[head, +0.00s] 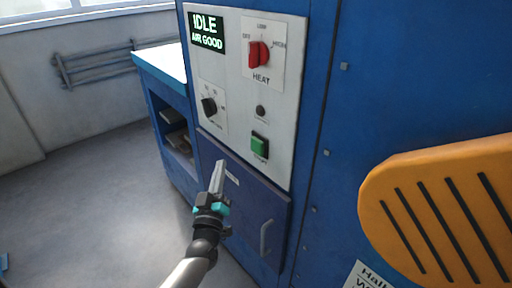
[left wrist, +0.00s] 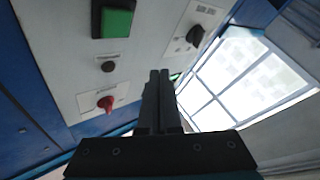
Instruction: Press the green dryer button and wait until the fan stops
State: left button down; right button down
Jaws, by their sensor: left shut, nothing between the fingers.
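The green dryer button (head: 260,146) sits in a dark frame low on the light control panel (head: 289,115) of the blue dryer. It also shows at the top of the left wrist view (left wrist: 117,22). My left gripper (head: 219,167) is shut and empty, in front of the dryer, below and left of the button in the head view. Its closed fingers (left wrist: 160,78) point up at the panel in the left wrist view, apart from the button in that picture. The display (head: 207,33) reads "IDLE" and "AIR GOOD". The fan is not visible. My right gripper is not in view.
A red heat knob (head: 258,54), a black knob (head: 209,106) and a small dark round part (head: 260,111) share the panel. A door handle (head: 266,238) is below. An orange slotted piece (head: 440,215) stands at right.

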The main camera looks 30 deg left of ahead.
pick_arm(q)
jog(key=b, duration=0.3)
send_near(252, 144)
jog(key=w+a+r, duration=0.2)
jog(key=w+a, duration=0.1)
jog(key=shift+w+d+f, duration=0.1)
jog(key=shift+w+d, duration=0.05)
jog(key=shift+w, duration=0.4)
jog(key=shift+w, duration=0.1)
dwell(1.3)
jog(key=shift+w+d, duration=0.15)
jog(key=shift+w, duration=0.15)
jog(key=shift+w+d+b, duration=0.2)
jog(key=shift+w+b, duration=0.15)
jog(key=shift+w, duration=0.1)
dwell(0.7)
dwell(0.3)
jog(key=shift+s+a+p, duration=0.4)
jog(key=shift+s+p, duration=0.15)
jog(key=shift+s, duration=0.35)
